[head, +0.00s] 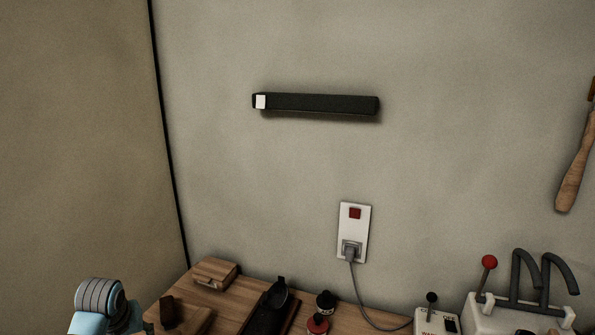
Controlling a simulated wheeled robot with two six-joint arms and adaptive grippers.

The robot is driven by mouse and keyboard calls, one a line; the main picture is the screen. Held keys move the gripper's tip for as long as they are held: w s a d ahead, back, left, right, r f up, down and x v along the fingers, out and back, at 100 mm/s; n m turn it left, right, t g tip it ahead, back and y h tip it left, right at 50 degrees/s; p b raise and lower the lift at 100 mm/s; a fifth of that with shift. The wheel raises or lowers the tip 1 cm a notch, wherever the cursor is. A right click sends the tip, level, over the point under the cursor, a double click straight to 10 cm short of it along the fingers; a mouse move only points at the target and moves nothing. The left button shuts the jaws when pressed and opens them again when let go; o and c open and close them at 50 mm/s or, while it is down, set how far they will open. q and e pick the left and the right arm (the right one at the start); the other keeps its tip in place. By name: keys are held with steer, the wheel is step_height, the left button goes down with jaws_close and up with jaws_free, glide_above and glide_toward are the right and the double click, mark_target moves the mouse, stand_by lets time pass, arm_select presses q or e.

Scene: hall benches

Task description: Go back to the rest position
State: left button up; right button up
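Neither of my grippers shows in the head view. A part of my own arm (100,303), light blue with a grey ribbed cap, stands at the lower left. It is apart from the objects on the wooden bench (215,300), as far as the picture shows. What its gripper holds, if anything, is out of view.
The bench holds a wooden block (215,273), a dark tool (269,306), a small red-and-black item (319,324) and a white machine (510,315) with a red-knobbed lever. A plugged socket (353,230) and a black bar (318,103) are on the wall. A wooden handle (572,170) hangs right.

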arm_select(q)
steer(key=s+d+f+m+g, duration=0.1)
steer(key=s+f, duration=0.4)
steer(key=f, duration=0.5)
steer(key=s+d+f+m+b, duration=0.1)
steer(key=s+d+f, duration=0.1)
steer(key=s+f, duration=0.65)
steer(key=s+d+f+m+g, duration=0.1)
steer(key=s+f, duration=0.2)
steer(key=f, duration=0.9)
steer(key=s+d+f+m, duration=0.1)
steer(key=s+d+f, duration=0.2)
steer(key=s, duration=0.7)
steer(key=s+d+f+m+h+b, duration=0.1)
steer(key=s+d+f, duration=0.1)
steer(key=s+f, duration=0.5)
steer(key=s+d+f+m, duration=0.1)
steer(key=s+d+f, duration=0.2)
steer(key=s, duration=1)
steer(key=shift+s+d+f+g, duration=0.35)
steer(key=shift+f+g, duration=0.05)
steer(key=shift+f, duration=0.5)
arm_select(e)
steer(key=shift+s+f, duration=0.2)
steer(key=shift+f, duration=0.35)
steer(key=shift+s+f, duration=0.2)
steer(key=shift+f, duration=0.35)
